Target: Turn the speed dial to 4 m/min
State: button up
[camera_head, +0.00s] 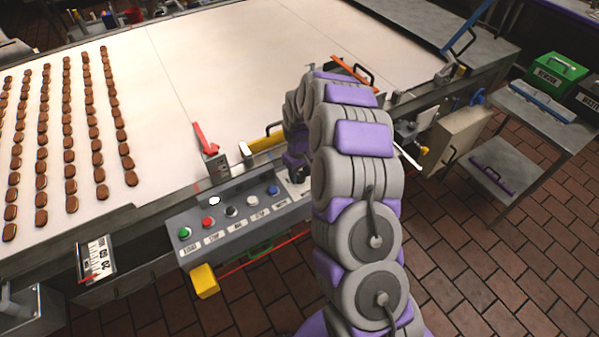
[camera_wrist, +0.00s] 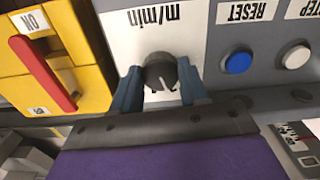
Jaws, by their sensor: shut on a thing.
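The speed dial (camera_wrist: 161,72) is a dark grey knob with a white pointer mark, below the upside-down "m/min" label (camera_wrist: 157,16) in the wrist view. My gripper (camera_wrist: 160,85) has its two blue-grey fingers on either side of the dial and is shut on it. The pointer mark is partly visible, but no scale numbers can be read. In the head view my purple and grey arm reaches to the right end of the control panel (camera_head: 240,217) and hides the dial and my gripper.
The wrist view shows a blue RESET button (camera_wrist: 238,61), a white STEP button (camera_wrist: 295,55) and a yellow switch box with a red lever (camera_wrist: 43,73) close by. The conveyor belt (camera_head: 220,60) with rows of brown biscuits lies behind the panel. Tiled floor is clear at front right.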

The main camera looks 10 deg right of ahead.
aim_at(299, 175)
jog(key=m+p, duration=0.1)
jog(key=m, duration=0.2)
jog(key=shift+s+m, duration=0.1)
jog(key=shift+m, duration=0.3)
jog(key=shift+m+p, duration=0.3)
jog(key=shift+m, duration=1.2)
jog(key=o, duration=1.1)
jog(key=shift+a, duration=0.1)
jog(key=shift+c, duration=0.2)
notch_tip(299, 175, up, 17)
jog(key=p, duration=0.1)
jog(key=shift+r, duration=0.15)
